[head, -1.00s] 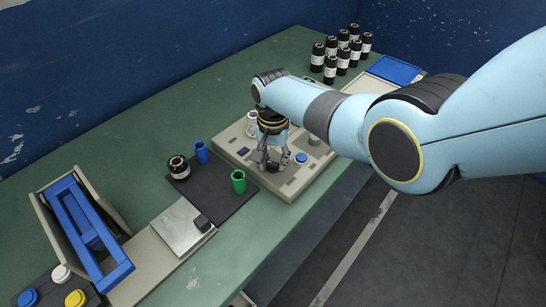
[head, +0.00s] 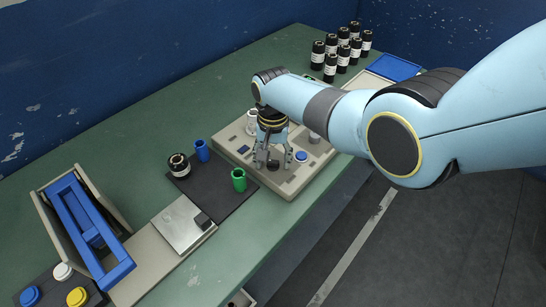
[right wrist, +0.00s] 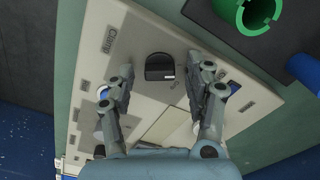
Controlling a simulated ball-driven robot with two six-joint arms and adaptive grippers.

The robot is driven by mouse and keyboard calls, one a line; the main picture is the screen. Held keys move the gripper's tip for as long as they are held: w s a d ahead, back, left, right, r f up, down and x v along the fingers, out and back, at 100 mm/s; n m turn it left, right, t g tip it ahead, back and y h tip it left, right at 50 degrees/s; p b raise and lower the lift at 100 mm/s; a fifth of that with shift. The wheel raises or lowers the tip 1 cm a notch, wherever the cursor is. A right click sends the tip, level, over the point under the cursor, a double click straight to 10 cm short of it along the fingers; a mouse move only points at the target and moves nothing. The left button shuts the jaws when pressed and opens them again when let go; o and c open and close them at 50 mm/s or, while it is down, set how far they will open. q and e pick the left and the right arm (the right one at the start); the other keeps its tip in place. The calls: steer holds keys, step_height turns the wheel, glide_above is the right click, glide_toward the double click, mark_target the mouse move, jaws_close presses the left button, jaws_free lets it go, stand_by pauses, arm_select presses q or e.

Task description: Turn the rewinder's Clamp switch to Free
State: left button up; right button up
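The rewinder (head: 300,180) is a beige panel unit on the green bench. Its black switch knob (right wrist: 160,67) shows in the right wrist view, near the printed word "Clamp" (right wrist: 109,38). The knob also shows in the head view (head: 272,164), below my right gripper. My right gripper (right wrist: 161,72) is open, with one finger on each side of the knob and a visible gap to it on both sides. The knob's exact setting is too small to read. My left gripper is not in view.
A blue button (head: 301,156) sits on the panel beside the right finger.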

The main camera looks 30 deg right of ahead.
mark_target(273, 161)
step_height(273, 161, up, 12)
stand_by(0.7)
stand_by(0.4)
